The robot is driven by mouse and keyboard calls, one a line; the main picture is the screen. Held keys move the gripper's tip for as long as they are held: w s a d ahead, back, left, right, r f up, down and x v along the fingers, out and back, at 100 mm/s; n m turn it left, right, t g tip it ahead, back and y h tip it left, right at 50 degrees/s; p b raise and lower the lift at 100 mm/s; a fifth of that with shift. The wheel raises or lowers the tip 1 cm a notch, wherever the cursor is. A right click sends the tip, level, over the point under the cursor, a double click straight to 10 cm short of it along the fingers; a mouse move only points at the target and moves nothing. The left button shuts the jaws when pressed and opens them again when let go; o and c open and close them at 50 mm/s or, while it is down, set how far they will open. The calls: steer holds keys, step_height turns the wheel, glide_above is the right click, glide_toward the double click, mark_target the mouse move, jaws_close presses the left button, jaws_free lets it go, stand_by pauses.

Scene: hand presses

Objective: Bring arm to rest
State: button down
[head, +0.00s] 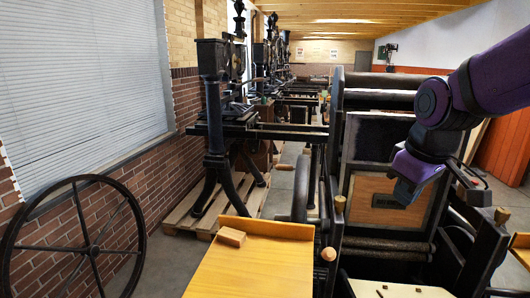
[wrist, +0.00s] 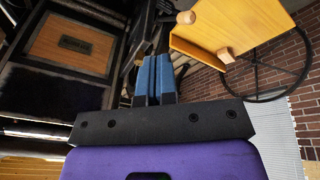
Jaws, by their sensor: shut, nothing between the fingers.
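My gripper shows in the wrist view (wrist: 155,76), its two blue-padded fingers side by side, shut and empty. In the head view my purple arm (head: 487,78) comes in from the upper right and bends down at the wrist. The gripper end (head: 404,190) hangs in front of the near press's upright wooden panel (head: 376,200); its fingertips are hard to make out there. The same panel shows at the left of the wrist view (wrist: 75,42). I cannot tell the gap between gripper and panel.
A small wooden block (head: 231,237) lies on a yellow wooden board (head: 250,265) left of the near press (head: 337,140). A spoked wheel (head: 80,240) stands at the far left. Another press (head: 215,120) stands on a pallet (head: 195,213). Bare floor (head: 165,262) shows between wheel and board.

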steer(key=s+d+r+m+t, duration=0.1)
steer(key=s+d+r+m, duration=0.1)
steer(key=s, duration=0.5)
steer(key=s+d+r+m+t, duration=0.1)
steer(key=s+d+r+m, duration=0.1)
steer(key=s+m, duration=0.2)
steer(key=shift+s+r, duration=0.25)
steer(key=shift+s, duration=1.15)
steer(key=shift+d, duration=0.1)
